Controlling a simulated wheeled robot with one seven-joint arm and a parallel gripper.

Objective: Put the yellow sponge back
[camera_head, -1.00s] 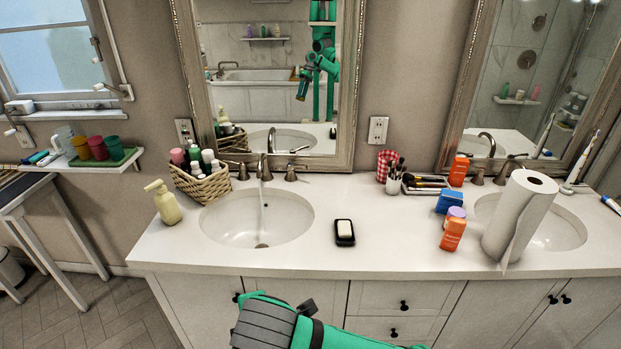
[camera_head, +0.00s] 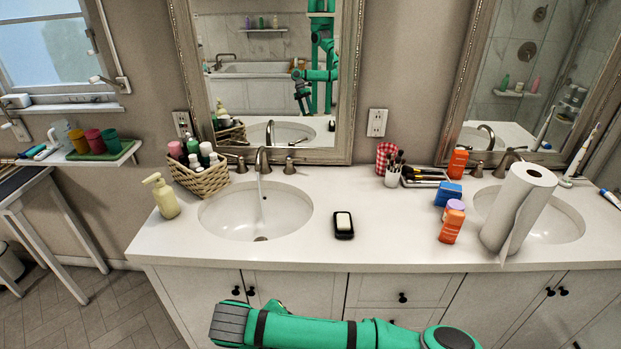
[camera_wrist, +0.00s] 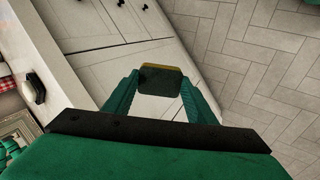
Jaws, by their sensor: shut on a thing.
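My gripper (camera_wrist: 160,95) is shut on the yellow sponge (camera_wrist: 160,68) in the wrist view. The sponge shows a dark broad face with a yellow edge along its far side. It is held between the two green fingers, with the white cabinet fronts and the floor behind it. In the head view my green arm crosses the bottom in front of the vanity, below the counter edge. The fingers and sponge do not show directly there.
The white counter (camera_head: 385,250) bears a soap dish (camera_head: 344,233), a wicker basket (camera_head: 208,180), a soap pump (camera_head: 163,197), orange bottles (camera_head: 451,222), a blue box (camera_head: 447,194) and a paper roll (camera_head: 517,210). A wall shelf (camera_head: 70,157) holds cups. Its front middle is clear.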

